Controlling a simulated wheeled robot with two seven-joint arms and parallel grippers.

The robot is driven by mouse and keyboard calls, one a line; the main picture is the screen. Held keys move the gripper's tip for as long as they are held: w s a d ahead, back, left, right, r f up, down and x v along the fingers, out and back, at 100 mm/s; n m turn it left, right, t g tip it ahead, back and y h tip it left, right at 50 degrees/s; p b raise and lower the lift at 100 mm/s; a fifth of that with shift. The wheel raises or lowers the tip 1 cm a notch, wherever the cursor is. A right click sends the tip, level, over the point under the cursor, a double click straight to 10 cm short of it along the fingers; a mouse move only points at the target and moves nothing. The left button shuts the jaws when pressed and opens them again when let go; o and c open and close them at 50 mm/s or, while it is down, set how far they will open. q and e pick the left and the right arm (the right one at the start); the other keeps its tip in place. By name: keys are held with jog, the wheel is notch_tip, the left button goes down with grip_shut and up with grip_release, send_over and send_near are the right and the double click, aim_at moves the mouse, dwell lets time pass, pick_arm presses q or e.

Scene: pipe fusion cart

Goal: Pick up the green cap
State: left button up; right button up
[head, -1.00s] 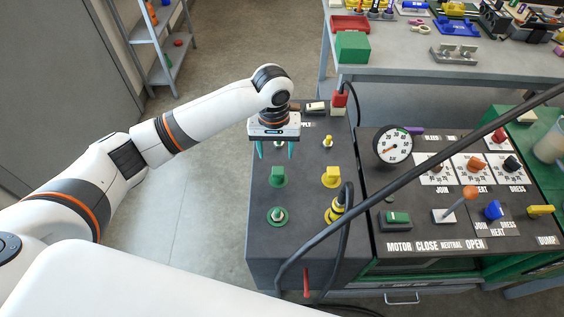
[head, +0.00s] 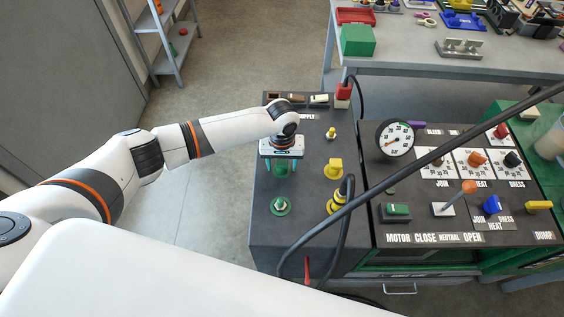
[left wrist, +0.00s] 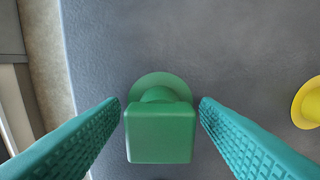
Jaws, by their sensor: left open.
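The green cap (left wrist: 160,137) is a square block on a round green base, centred between my fingers in the left wrist view. In the head view the cap (head: 282,166) is partly hidden under my left gripper (head: 282,174). The left gripper is open and points down over the cart's left panel. In the left wrist view its two teal ridged fingers (left wrist: 160,122) stand on either side of the cap, with small gaps showing. My right gripper is not in view.
A green fitting with a metal stud (head: 280,206) sits just in front. A yellow cap (head: 333,168) and a yellow fitting (head: 337,203) stand to the right. A black hose (head: 347,207) crosses the cart. The control panel with gauge (head: 395,138) is farther right.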

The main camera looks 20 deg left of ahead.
pick_arm(q)
jog(key=shift+c, duration=0.6)
jog(key=c, duration=0.9)
